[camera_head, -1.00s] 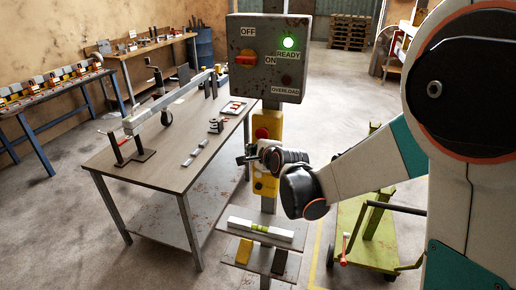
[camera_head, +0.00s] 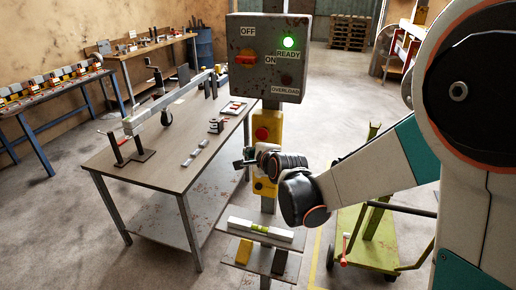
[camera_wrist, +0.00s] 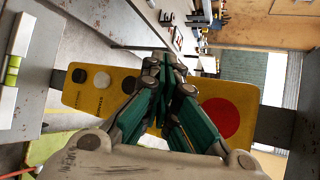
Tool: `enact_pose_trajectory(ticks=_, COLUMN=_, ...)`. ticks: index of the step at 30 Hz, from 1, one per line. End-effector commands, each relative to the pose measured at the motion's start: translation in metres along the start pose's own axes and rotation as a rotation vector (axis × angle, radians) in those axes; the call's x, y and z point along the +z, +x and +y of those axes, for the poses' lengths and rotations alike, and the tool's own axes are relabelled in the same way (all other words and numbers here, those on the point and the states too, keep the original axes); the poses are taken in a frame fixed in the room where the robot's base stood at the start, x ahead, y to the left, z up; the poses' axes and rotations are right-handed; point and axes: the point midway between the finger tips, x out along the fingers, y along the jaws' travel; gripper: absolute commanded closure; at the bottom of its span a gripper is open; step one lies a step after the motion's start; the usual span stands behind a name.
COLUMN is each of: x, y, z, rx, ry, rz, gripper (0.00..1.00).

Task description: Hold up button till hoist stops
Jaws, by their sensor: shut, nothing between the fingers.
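The yellow button pendant (camera_head: 266,122) hangs on the post below the control box; my gripper hides its middle in the head view. In the wrist view the pendant (camera_wrist: 72,98) lies sideways, with a big red button (camera_wrist: 222,118) at the right. A black button (camera_wrist: 79,75), a white button (camera_wrist: 102,80) and a dark button (camera_wrist: 128,85) sit at the left. My gripper (camera_head: 240,163) is shut and empty in front of the pendant. Its fingertips (camera_wrist: 168,58) overlap the pendant's edge between the red and dark buttons; I cannot tell whether they touch.
The control box (camera_head: 266,58) shows a lit green READY lamp (camera_head: 289,42). A table (camera_head: 160,158) with a long axle beam (camera_head: 175,99) stands left. A shelf with a spirit level (camera_head: 260,230) is below the pendant. A green cart (camera_head: 362,236) stands right.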

Motion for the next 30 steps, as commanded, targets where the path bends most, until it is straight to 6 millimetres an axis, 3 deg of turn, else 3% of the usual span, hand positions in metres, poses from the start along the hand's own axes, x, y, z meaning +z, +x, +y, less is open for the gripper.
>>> enact_pose_trajectory(ticks=15, x=0.023, y=-0.031, z=0.023, rx=0.000, ry=-0.002, rz=-0.001, gripper=1.00)
enact_pose_trajectory(ticks=30, x=0.025, y=-0.034, z=0.025, rx=0.000, ry=-0.001, rz=0.000, gripper=1.00)
